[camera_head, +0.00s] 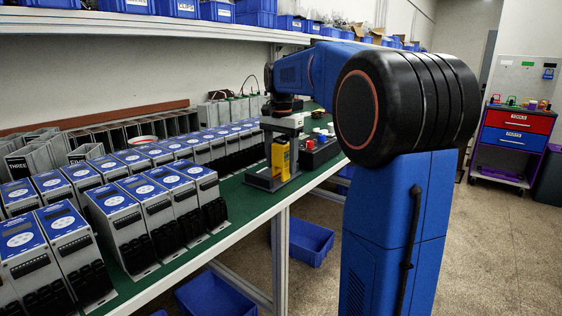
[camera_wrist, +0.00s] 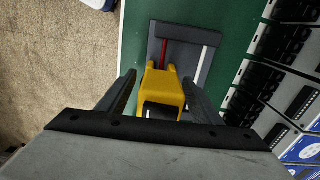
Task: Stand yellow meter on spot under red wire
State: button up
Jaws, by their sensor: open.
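The yellow meter (camera_head: 280,159) stands upright at the grey base (camera_head: 262,182) on the green bench top. In the wrist view the yellow meter (camera_wrist: 163,86) covers the near part of the grey base (camera_wrist: 181,28). A red wire (camera_wrist: 164,49) shows just beyond the meter, left of a white strip on the base. My gripper (camera_wrist: 160,77) is open, with one finger on each side of the meter. I cannot tell whether the fingers touch it. In the head view my gripper (camera_head: 281,141) is over the meter. The spot under the red wire is not clearly visible.
Rows of grey and blue starter units (camera_head: 150,205) fill the bench left of the meter. A dark box with red and black knobs (camera_head: 318,150) stands just right of it. The bench's front edge is close by. Blue bins (camera_head: 311,241) sit below, and a red-and-blue tool cabinet (camera_head: 512,135) stands far right.

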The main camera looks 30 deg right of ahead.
notch_tip(320, 180, up, 17)
jog(key=shift+r, duration=0.2)
dwell(0.5)
dwell(0.4)
jog(key=s+a+f+n+t, duration=0.1)
jog(key=s+a+f+n, duration=0.35)
jog(key=s+f, duration=0.3)
jog(key=s+a+f+n+t, duration=0.1)
jog(key=s+a+f+n, duration=0.2)
jog(key=s+a+f, duration=0.4)
jog(key=s+a+f+n+t, duration=0.2)
jog(key=s+a+f+n, duration=0.2)
jog(key=s+f, duration=1.1)
notch_tip(320, 180, down, 4)
jog(key=shift+s+a+n+t, duration=0.15)
jog(key=shift+s+n+t, duration=0.25)
jog(key=shift+n, duration=0.55)
